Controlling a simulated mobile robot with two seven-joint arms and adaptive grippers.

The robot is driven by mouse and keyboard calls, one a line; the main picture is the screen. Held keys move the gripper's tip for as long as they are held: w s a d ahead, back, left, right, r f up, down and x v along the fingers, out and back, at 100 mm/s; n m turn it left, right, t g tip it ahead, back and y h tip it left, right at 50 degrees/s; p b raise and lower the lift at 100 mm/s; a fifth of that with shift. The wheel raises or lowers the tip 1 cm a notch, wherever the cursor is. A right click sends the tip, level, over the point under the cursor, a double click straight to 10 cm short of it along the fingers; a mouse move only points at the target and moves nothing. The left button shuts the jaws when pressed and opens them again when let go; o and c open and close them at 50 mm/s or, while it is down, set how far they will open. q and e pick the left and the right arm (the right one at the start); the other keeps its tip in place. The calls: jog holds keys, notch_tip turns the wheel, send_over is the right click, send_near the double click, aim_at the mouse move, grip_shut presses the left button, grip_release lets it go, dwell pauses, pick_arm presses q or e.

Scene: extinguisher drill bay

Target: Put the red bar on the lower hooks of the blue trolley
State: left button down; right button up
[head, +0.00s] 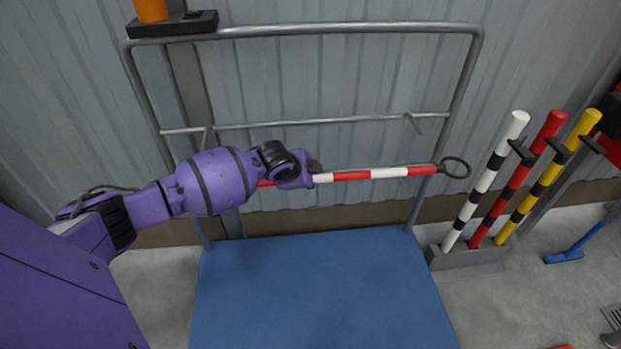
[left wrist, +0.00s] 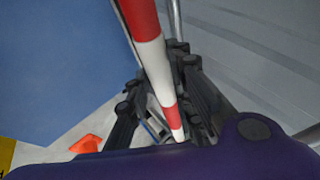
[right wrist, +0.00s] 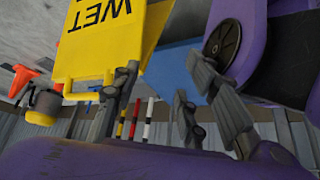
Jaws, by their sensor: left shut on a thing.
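The red-and-white striped bar (head: 385,173) has a black ring at its right end and lies almost level in the head view. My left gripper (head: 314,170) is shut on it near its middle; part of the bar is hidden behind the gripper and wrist. In the left wrist view the bar (left wrist: 149,52) runs between the fingers (left wrist: 162,100). The blue trolley (head: 310,280) has a grey tube frame with a crossbar bearing two hooks (head: 412,122). The bar appears below this crossbar; contact with any hook cannot be told. My right gripper (right wrist: 155,90) is open and empty.
A rack (head: 470,259) at the right holds striped white, red and yellow poles. A black block (head: 172,25) with an orange item sits at the frame's top left. A yellow wet-floor sign (right wrist: 98,45) and an orange cone (right wrist: 20,78) show in the right wrist view. A corrugated wall stands behind.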

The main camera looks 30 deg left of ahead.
pick_arm(q)
jog(key=shift+f, duration=0.1)
jog(key=c, duration=1.5)
grip_release()
jog(key=shift+c, duration=0.2)
jog(key=p+v, duration=0.3)
jog(key=v, duration=0.9)
pick_arm(e)
jog(key=r, duration=0.1)
jog(key=w+r, duration=0.1)
jog(key=shift+w+a+r, duration=0.1)
jog(key=shift+a+r, duration=0.05)
jog(key=shift+r, duration=0.15)
